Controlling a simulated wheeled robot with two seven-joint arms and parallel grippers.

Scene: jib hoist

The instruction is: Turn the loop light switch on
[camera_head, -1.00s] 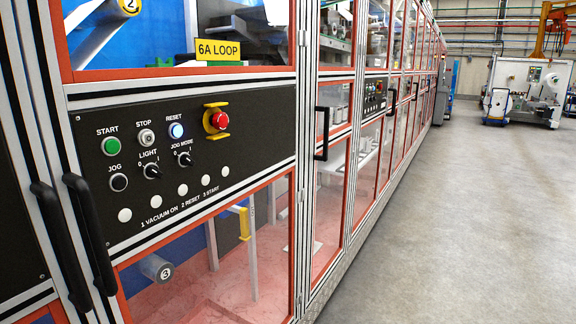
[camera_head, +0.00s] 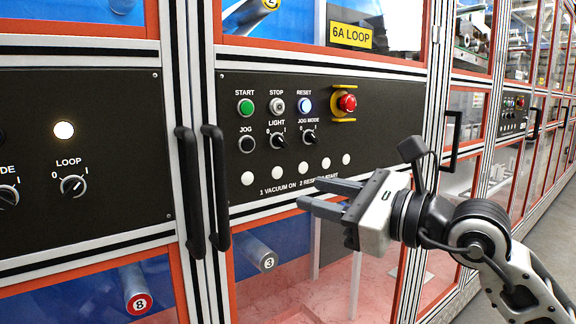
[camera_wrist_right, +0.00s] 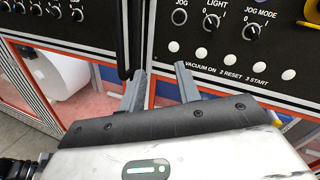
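The black panel under the yellow 6A LOOP sign (camera_head: 351,36) carries a black LIGHT knob (camera_head: 278,141) marked 0 and 1. The knob also shows in the right wrist view (camera_wrist_right: 212,21). A second black panel at the left has a knob labelled LOOP (camera_head: 73,187), also marked 0 and 1, under a lit white lamp (camera_head: 64,130). I cannot tell the knob positions surely. My right gripper (camera_head: 313,194) is open and empty, in front of the lower panel edge, below and right of the LIGHT knob. Its fingers also show in the wrist view (camera_wrist_right: 162,88). My left gripper is not in view.
Two black vertical door handles (camera_head: 203,190) stand between the two panels. START (camera_head: 246,106), STOP, RESET and JOG buttons, a JOG MODE knob (camera_head: 310,137) and a red emergency button (camera_head: 347,103) surround the LIGHT knob. Grey floor lies at the right.

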